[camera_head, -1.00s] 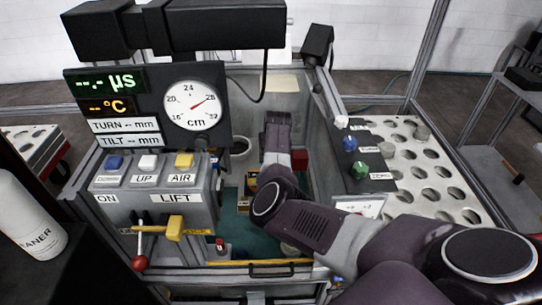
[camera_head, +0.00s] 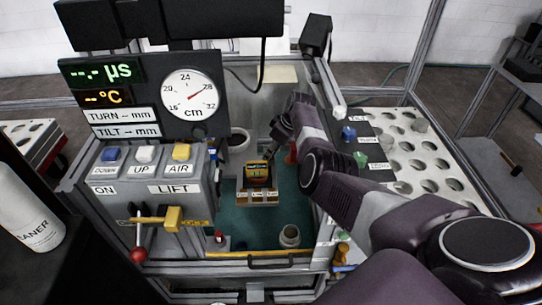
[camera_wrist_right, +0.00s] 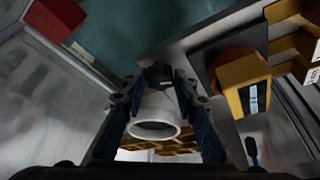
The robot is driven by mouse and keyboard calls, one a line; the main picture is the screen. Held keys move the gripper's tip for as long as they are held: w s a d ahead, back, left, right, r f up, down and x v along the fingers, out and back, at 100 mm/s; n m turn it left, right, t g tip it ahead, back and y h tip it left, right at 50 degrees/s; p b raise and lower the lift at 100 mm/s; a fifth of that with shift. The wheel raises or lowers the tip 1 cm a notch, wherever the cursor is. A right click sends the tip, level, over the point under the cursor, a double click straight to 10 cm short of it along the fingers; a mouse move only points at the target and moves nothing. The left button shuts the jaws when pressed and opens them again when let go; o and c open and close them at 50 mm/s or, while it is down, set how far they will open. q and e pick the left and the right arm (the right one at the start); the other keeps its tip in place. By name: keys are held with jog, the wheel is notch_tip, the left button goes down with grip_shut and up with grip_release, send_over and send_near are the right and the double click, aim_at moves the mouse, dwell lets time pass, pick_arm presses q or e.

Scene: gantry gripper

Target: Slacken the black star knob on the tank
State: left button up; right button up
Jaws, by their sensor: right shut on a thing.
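My right gripper (camera_head: 279,131) reaches into the tank (camera_head: 315,217) near its back wall. In the right wrist view the fingers of my right gripper (camera_wrist_right: 160,84) close in on a small dark piece, the black knob (camera_wrist_right: 158,72), and are shut on it. Its star shape is mostly hidden by the fingertips. A white cup-like cylinder (camera_wrist_right: 155,118) shows between the fingers; I cannot tell its depth. In the head view the gripper hides the knob. My left gripper is not in view.
A yellow meter (camera_head: 257,173) stands inside the tank, left of my right gripper. A red block (camera_wrist_right: 55,15) shows in the wrist view. The control panel (camera_head: 150,200) stands left and a perforated tray (camera_head: 432,165) right.

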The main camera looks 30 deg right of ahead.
jog(key=shift+n+b, duration=0.35)
jog(key=shift+n, duration=0.05)
